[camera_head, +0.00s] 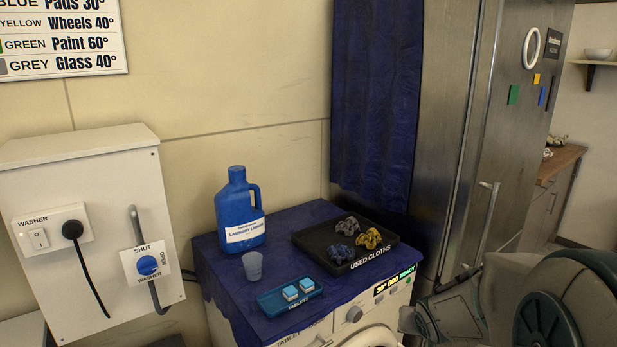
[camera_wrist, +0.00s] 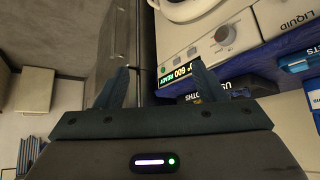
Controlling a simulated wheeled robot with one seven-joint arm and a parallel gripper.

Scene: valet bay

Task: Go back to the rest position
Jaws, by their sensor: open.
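My gripper (camera_wrist: 158,84) shows in the wrist view with its two dark fingers spread apart and nothing between them. It points along the front of the white washer (camera_wrist: 205,48), whose lit display (camera_wrist: 178,74) reads 600 READY. The gripper appears apart from the washer, though the exact gap cannot be told. In the head view my arm fills the lower right corner, to the right of the washer's panel (camera_head: 353,314); the fingertips cannot be made out there.
On the washer's blue cloth stand a blue laundry liquid jug (camera_head: 240,210), a grey cup (camera_head: 253,266), a tablets tray (camera_head: 268,304) with two tablets and a black used-cloths tray (camera_head: 383,256) with crumpled cloths. A steel cabinet (camera_head: 449,130) rises behind my arm.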

